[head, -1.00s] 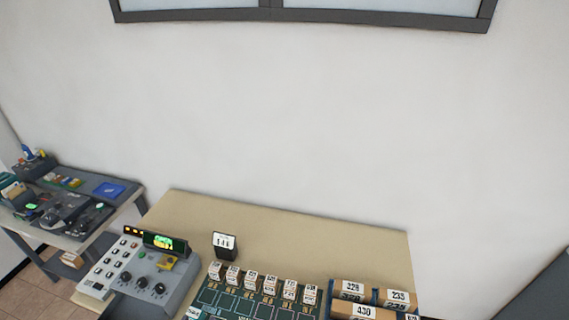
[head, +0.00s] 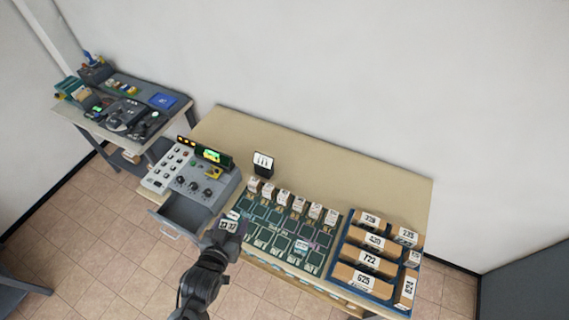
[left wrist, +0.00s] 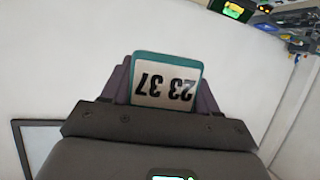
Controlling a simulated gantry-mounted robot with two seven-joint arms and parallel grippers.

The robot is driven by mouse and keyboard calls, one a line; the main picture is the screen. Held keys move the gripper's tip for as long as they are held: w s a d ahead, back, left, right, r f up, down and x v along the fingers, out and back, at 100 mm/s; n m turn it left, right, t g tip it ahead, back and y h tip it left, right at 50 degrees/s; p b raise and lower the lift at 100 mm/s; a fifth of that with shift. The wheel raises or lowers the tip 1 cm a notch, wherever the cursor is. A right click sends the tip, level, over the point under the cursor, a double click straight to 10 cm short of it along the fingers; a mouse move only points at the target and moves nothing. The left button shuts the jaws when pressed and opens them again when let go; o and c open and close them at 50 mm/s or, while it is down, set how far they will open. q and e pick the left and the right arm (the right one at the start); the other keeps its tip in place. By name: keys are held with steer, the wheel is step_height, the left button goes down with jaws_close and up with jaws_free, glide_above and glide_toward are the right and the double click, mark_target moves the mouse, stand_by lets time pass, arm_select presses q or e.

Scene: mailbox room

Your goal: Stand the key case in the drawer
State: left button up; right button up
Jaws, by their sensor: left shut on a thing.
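The key case (head: 229,225) is a small block with a teal edge and a white label. In the left wrist view the key case (left wrist: 166,82) shows an upside-down label that looks like "23 37". My left gripper (head: 236,237) is shut on it, with the grey-purple fingers (left wrist: 165,92) on both sides of the case. The grey drawer (head: 177,221) stands pulled out below the front of the grey console. Its dark inside looks empty. The gripper and case are just right of the drawer, apart from it in the picture. My right gripper is out of view.
The grey console (head: 195,185) has knobs and a lit green screen. A green board (head: 285,225) with several small numbered boxes lies to the right. A blue tray (head: 343,262) holds numbered cartons. A black numbered stand (head: 263,163) is behind. Bare tabletop (head: 340,165) lies along the back.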

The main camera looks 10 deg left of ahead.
arm_select(q)
steer(key=shift+f, duration=0.1)
steer(key=w+d+f+b, duration=0.1)
steer(key=d+f+b, duration=0.3)
steer(key=f+b, duration=0.3)
steer(key=w+d+f+m+h+b, duration=0.1)
steer(key=w+d+f+b, duration=0.1)
steer(key=d+f+b, duration=0.3)
steer(key=w+d+f+h+b, duration=0.1)
steer(key=d+f+b, duration=0.3)
steer(key=f+b, duration=0.7)
steer(key=w+b, duration=0.1)
steer(key=b, duration=0.4)
steer(key=shift+w+d+m, duration=0.15)
steer(key=shift+d+m, duration=0.1)
steer(key=shift+m, duration=0.15)
steer(key=b, duration=0.2)
glide_above(267, 234)
step_height(267, 234, down, 7)
steer(key=shift+w+a+f, duration=0.1)
steer(key=shift+f+b, duration=0.3)
steer(key=shift+f, duration=0.45)
steer(key=shift+f+p, duration=0.4)
steer(key=shift+f, duration=0.6)
